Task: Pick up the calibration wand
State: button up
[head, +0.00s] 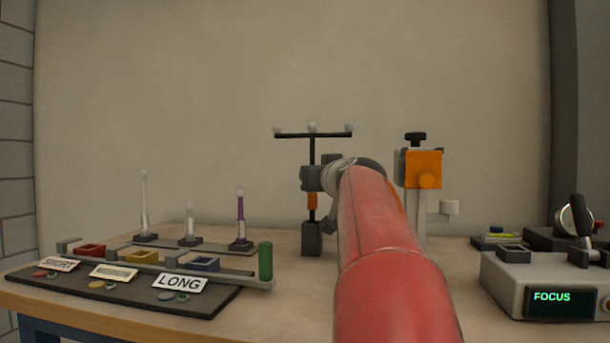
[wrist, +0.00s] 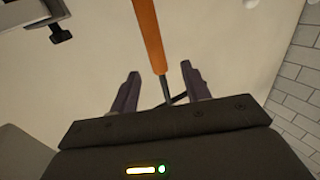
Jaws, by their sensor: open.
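The calibration wand (head: 312,148) is T-shaped, with a dark crossbar, white balls along it and an orange grip on a dark stem. It stands upright in a dark block holder (head: 312,239) on the table. My gripper (head: 310,179) is at the upper stem, just above the orange grip. In the wrist view the orange grip (wrist: 148,32) runs down between the open fingers of my gripper (wrist: 160,71). The dark stem continues toward the palm between the fingers. Contact with either finger cannot be told. My arm hides part of the area right of the wand.
An orange clamp on a pale post (head: 424,168) stands just right of the wand. A grey box reading FOCUS (head: 505,283) is at the right. At the left are a dark panel (head: 225,297) with labels, a green-ended bar (head: 265,262) and several small posts on a base.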

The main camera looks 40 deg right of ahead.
jog(key=p+x, duration=0.2)
jog(key=x, duration=0.5)
jog(key=shift+w+d+f, duration=0.15)
jog(key=shift+w+d, duration=0.1)
jog(key=shift+w, duration=0.05)
jog(key=shift+c, duration=0.4)
jog(key=c, duration=0.9)
notch_tip(320, 180, up, 20)
jog(key=p, duration=1.1)
